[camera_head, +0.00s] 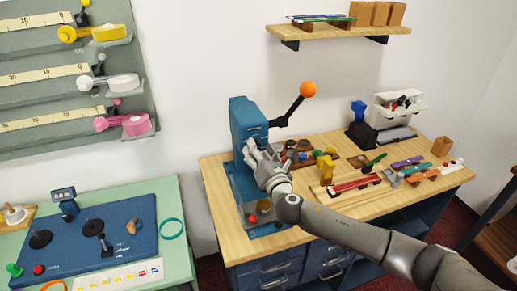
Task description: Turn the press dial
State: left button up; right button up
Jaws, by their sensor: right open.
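The blue press (247,118) stands at the left end of the wooden workbench. Its dark lever, tipped with an orange ball (307,89), sticks up to the right. My right gripper (254,150) is open, with its fingers at the lower front of the press head. The gripper covers that part of the press, so I cannot make out the dial or tell whether the fingers touch it. My left gripper is not in view.
The wooden bench (213,175) holds several small tools and colored pieces right of the press. A white bin (398,108) stands at the back right. A green table (178,258) with a blue board (75,255) is at left. A shelf (335,31) hangs above.

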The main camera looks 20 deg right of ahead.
jog(key=shift+w+a, duration=0.1)
jog(key=shift+w, duration=0.2)
jog(key=c, duration=1)
jog(key=shift+c, duration=0.2)
